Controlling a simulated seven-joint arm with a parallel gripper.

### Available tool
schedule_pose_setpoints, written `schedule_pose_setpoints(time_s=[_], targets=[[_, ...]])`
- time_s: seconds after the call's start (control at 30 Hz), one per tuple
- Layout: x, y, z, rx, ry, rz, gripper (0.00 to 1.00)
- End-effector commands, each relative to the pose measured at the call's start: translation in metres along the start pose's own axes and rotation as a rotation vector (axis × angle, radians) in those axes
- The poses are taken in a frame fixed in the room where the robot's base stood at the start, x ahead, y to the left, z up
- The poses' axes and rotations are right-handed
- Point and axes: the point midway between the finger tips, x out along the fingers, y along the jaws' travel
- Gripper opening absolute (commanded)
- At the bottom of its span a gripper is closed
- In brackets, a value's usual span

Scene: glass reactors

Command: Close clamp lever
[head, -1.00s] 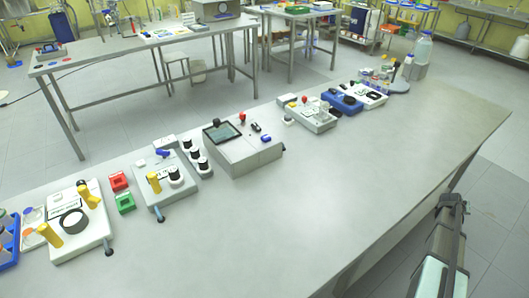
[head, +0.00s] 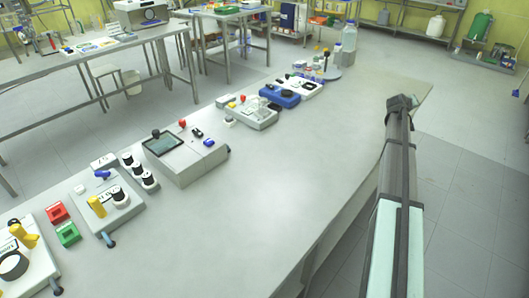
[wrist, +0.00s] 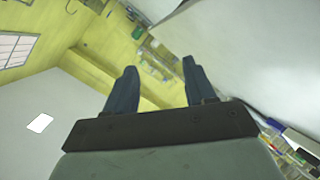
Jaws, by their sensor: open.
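In the wrist view my gripper (wrist: 158,82) is open, with its two dark blue fingers apart and nothing between them. Its camera faces the yellow walls and the room, not the bench devices. In the head view my arm runs along the right side, over the bench's right edge, well apart from the devices. I cannot tell for sure which part is the clamp lever. Candidates are a yellow handle (head: 96,206) and a blue lever (head: 102,174) on a grey plate, and another yellow handle (head: 24,236) on the lower left plate.
The long grey bench (head: 250,210) has a clear front half. Along its back stand a screen console (head: 186,160), a grey unit with a red knob (head: 243,98), a blue tray (head: 278,95) and red (head: 57,212) and green (head: 68,234) blocks. A second table (head: 110,48) stands behind.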

Motion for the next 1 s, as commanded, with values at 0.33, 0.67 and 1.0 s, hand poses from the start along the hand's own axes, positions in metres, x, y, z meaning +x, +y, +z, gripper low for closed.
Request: schedule_pose_setpoints(time_s=[0.33, 0.67, 1.0], targets=[[-0.101, -0.13, -0.124, -0.169, 0.006, -0.2, 0.55], [-0.23, -0.248, -0.21, -0.372, 0.031, -0.404, 0.55], [-0.393, -0.357, -0.265, -0.625, 0.087, -0.623, 0.55]])
